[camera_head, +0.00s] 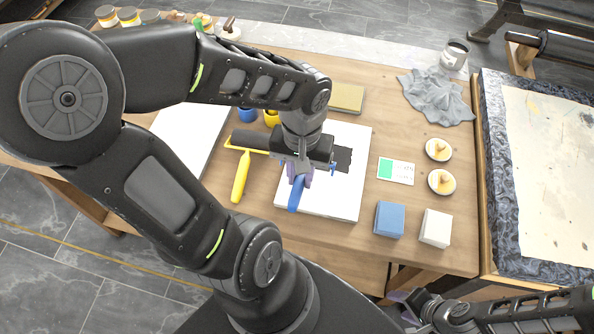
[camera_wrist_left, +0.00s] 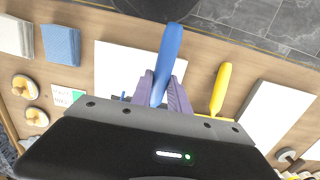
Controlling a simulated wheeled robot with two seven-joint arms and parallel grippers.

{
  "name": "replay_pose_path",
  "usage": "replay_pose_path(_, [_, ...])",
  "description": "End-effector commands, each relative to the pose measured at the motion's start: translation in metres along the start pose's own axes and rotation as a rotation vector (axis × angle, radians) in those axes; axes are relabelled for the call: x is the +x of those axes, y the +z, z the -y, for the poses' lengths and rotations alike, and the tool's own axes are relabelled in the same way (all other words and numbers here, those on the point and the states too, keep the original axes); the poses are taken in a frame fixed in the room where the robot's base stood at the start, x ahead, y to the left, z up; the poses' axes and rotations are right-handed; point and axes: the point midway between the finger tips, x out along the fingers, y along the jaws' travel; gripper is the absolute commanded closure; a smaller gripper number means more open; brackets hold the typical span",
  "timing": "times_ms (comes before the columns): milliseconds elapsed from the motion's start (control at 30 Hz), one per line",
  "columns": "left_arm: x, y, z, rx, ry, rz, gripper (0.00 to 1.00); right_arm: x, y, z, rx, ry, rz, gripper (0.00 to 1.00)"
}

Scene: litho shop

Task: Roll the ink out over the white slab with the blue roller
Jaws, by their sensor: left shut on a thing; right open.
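My left gripper (camera_head: 298,172) is shut on the handle of the blue roller (camera_head: 295,198) over the white slab (camera_head: 338,204). In the left wrist view the blue handle (camera_wrist_left: 169,52) stands up between the purple fingers (camera_wrist_left: 161,92). The roller's drum is hidden by the gripper in both views. A black ink patch (camera_head: 343,158) shows on the slab just right of the gripper. In the left wrist view the slab (camera_wrist_left: 120,70) lies beneath the handle. My right gripper (camera_head: 405,304) is open and empty at the bottom right, away from the slab.
A yellow-handled roller (camera_head: 240,178) lies left of the slab, near a white panel (camera_head: 206,128). Right of the slab are a card (camera_head: 396,171), two small dishes (camera_head: 441,182), a blue block (camera_head: 389,219) and a white block (camera_head: 435,228). A grey cloth (camera_head: 436,97) lies behind.

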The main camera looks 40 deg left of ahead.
Motion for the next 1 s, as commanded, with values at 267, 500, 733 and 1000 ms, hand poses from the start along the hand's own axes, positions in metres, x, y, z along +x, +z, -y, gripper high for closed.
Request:
replay_pose_path(267, [-0.001, -0.063, 0.0, -0.004, 0.0, 0.0, 1.0, -0.003, 0.0, 0.001, 0.0, 0.0, 0.001, 0.51])
replay_pose_path(500, [-0.005, -0.115, 0.0, -0.002, 0.0, 0.0, 1.0, -0.007, 0.0, 0.003, 0.0, 0.0, 0.001, 0.51])
replay_pose_path(733, [-0.007, -0.148, 0.0, -0.002, 0.0, -0.001, 1.0, -0.01, 0.001, 0.004, 0.001, 0.001, 0.002, 0.51])
replay_pose_path(1000, [0.005, -0.148, 0.0, -0.001, 0.0, -0.002, 1.0, 0.001, 0.0, 0.0, 0.0, 0.0, 0.001, 0.51])
